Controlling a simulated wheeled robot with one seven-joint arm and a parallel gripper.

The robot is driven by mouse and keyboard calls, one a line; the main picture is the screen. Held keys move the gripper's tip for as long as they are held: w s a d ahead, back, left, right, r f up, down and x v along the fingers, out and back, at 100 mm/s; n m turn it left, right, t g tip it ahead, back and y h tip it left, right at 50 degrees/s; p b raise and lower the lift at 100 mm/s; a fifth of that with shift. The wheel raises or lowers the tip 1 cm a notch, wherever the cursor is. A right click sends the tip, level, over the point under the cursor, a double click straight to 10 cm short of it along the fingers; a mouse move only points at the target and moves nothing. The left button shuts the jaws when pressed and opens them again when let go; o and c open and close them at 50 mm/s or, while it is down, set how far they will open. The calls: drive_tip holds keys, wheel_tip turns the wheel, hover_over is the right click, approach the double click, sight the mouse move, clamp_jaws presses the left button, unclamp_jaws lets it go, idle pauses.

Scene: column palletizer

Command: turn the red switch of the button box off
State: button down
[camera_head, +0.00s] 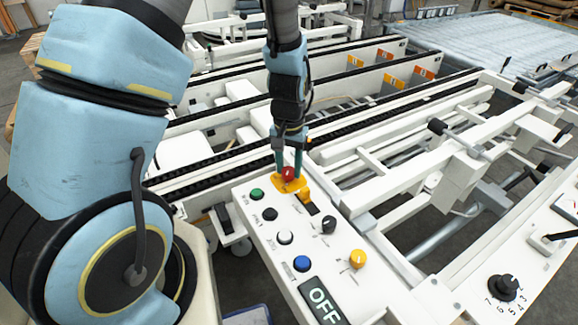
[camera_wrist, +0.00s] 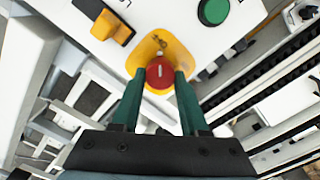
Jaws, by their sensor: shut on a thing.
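The white button box (camera_head: 302,277) stands in the middle front of the head view. Its red switch (camera_head: 288,173) sits on a yellow base plate at the far end of the panel. My gripper (camera_head: 289,163) reaches down from above, with its green fingers on either side of the red switch. In the wrist view the red switch (camera_wrist: 160,73) shows a light mark running roughly up and down. My gripper (camera_wrist: 160,82) is shut on it there, with a fingertip at each side. The display on the box (camera_head: 323,302) reads OFF.
A green button (camera_head: 257,194) is left of the red switch, and a yellow-orange switch (camera_head: 305,195) is close on its right. Black, white and blue buttons and two knobs lie nearer. White conveyor frames (camera_head: 370,160) surround the box behind and to the right.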

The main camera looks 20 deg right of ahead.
sight(289, 170)
idle(0.4)
drive_tip(key=shift+c, duration=2.1)
unclamp_jaws()
wheel_tip(289, 170, up, 11)
drive_tip(key=b, duration=0.1)
drive_tip(key=a+r+n, duration=0.2)
drive_tip(key=a+n, duration=0.1)
drive_tip(key=a, duration=0.9)
drive_tip(key=a+r+n+t, duration=0.1)
drive_tip(key=a+r+n, duration=0.1)
drive_tip(key=a, duration=1.1)
drive_tip(key=shift+w+a+r+n+t, duration=0.15)
drive_tip(key=shift+w+r+n+t, duration=0.15)
drive_tip(key=shift+n, duration=0.6)
